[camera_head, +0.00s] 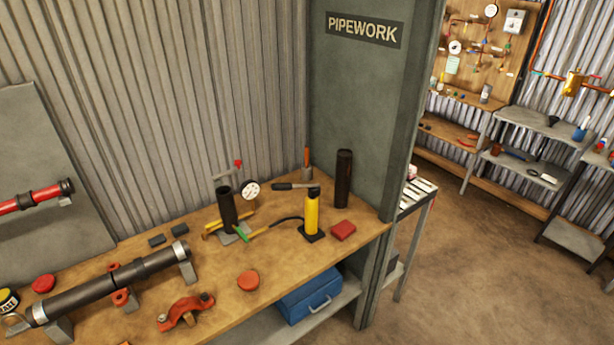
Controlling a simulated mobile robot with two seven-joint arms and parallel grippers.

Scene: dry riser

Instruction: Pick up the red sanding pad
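A small red block-shaped pad (343,230), which looks like the red sanding pad, lies flat on the wooden workbench (215,308) near its right end. It sits just right of a yellow hand pump (312,214) on a black base, apart from it. A round red disc (248,281) lies nearer the front edge, and another round red piece (43,284) is at the far left. Neither of my grippers shows in the head view.
A dark upright cylinder (344,178) stands behind the pad. A gauge (250,191), a red clamp (186,311) and a long dark pipe (112,281) on supports occupy the bench. A blue toolbox (311,297) sits on the shelf below. Open floor (470,270) lies to the right.

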